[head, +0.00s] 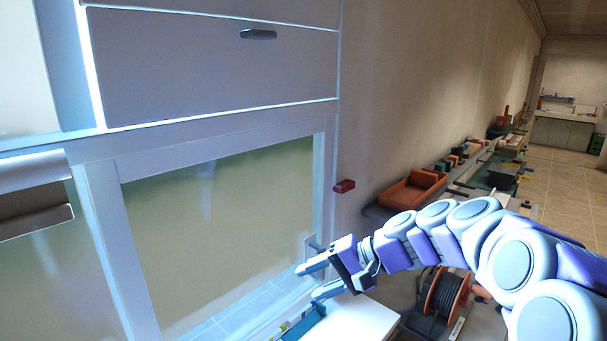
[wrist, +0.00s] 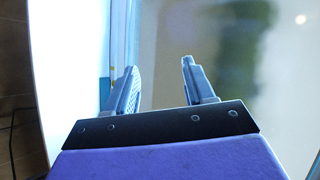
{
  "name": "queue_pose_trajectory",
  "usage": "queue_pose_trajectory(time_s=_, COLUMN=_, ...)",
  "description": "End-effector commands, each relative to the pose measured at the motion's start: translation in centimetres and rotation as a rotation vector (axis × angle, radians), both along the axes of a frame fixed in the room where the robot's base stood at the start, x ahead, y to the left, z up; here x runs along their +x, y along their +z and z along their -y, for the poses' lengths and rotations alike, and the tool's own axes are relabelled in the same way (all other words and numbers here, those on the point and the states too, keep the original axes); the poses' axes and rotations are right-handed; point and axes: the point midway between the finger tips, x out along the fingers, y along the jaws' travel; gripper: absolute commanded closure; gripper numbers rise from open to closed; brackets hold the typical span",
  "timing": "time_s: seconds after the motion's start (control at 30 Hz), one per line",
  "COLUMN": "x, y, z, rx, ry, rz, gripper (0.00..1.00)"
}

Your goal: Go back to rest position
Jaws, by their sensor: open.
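My gripper (head: 312,281) is at the end of my blue and white arm, which reaches in from the right in the head view. Its two fingers point left, in front of the lower right part of a glass panel (head: 220,225). The fingers are spread and nothing shows between them. In the wrist view my gripper (wrist: 155,85) also shows open and empty, with the frame edge and blurred glass beyond it. I cannot tell whether a fingertip touches the frame.
A cable reel (head: 444,292) stands under my arm. An orange bin (head: 411,190) sits along the wall. Tiled floor (head: 562,188) is open at the far right.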

Motion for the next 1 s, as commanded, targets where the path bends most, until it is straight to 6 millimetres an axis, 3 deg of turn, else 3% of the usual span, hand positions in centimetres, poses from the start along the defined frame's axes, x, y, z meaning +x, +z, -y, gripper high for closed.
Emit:
queue_pose_trajectory(time_s=0.03, x=-2.5, y=-0.7, z=-0.7, rx=-0.053, ry=0.034, rz=-0.011, gripper=0.47)
queue_pose_trajectory(time_s=0.27, x=-12.7, y=-5.2, z=-0.7, rx=-0.314, ry=0.156, rz=-0.07, gripper=0.47)
queue_pose_trajectory(time_s=0.47, x=-21.0, y=-9.2, z=2.1, rx=-0.551, ry=0.232, rz=-0.113, gripper=0.47)
queue_pose_trajectory(time_s=0.6, x=-26.4, y=-11.7, z=5.2, rx=-0.714, ry=0.272, rz=-0.148, gripper=0.47)
queue_pose_trajectory(time_s=0.8, x=-31.9, y=-14.1, z=9.4, rx=-0.887, ry=0.3, rz=-0.182, gripper=0.47)
queue_pose_trajectory(time_s=1.0, x=-34.1, y=-15.0, z=11.2, rx=-0.955, ry=0.311, rz=-0.202, gripper=0.47)
